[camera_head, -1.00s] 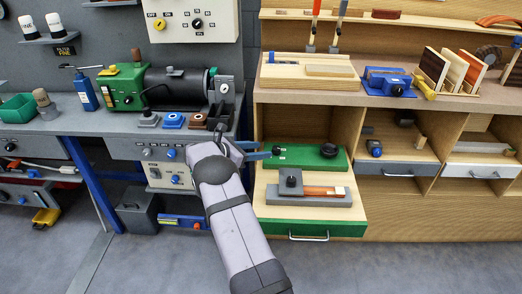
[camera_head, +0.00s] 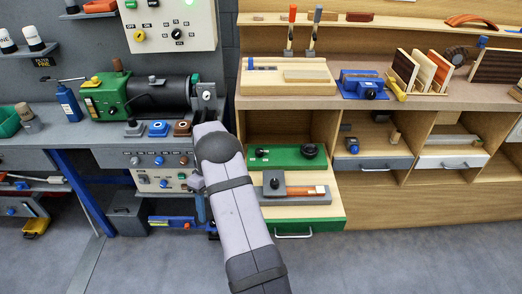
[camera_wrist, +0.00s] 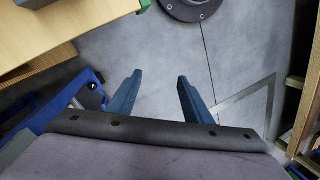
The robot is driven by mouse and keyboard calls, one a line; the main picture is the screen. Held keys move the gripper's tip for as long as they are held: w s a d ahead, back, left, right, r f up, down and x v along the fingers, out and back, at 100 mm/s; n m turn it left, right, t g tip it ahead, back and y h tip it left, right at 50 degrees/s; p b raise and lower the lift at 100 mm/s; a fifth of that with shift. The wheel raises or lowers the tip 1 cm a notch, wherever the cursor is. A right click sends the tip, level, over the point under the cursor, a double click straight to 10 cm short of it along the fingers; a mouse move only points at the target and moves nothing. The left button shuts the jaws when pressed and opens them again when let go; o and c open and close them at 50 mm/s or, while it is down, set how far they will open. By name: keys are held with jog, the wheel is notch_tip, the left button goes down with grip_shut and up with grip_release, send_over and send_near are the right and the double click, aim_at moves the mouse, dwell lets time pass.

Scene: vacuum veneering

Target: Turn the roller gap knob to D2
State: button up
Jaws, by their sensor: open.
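I cannot tell which knob is the roller gap knob, and no D2 mark is readable. A green machine with a black roller (camera_head: 158,94) stands on the left bench. Below the bench edge is a panel with a blue knob (camera_head: 159,160) and grey ones; a lower cream panel has another blue knob (camera_head: 164,183). My arm partly covers this area's right side. My gripper (camera_wrist: 155,88) is open and empty in the wrist view, with grey floor beyond its fingers. In the head view it is mostly hidden by my arm, near the lower panel's right side.
A wall control box (camera_head: 168,25) has a yellow and a black knob. A green board (camera_head: 287,157) and a grey block (camera_head: 272,191) lie on shelves right of my arm. An open drawer with a green front (camera_head: 325,227) juts out. The floor in front is clear.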

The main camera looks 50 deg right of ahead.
jog(key=w+a+r+m+t+y+b, duration=0.2)
jog(key=w+a+m+t+y, duration=0.25)
jog(key=m, duration=0.75)
jog(key=w+d+r+m+t+h, duration=0.1)
jog(key=w+d+r+m+t, duration=0.2)
jog(key=d+m+t, duration=0.5)
jog(key=m+t+h+b, duration=0.25)
jog(key=m+h, duration=0.95)
jog(key=m, duration=1.2)
send_near(260, 151)
jog(key=shift+w+a+r+g, duration=0.1)
jog(key=shift+w+g, duration=0.05)
jog(key=shift+w, duration=0.4)
jog(key=shift+w+a+r+g, duration=0.1)
jog(key=shift+w+g, duration=0.05)
jog(key=shift+w, duration=0.4)
jog(key=shift+s+d+f+m+b, duration=0.1)
jog(key=shift+s+d+m+b, duration=0.2)
jog(key=shift+s+d, duration=0.1)
jog(key=shift+x, duration=3.7)
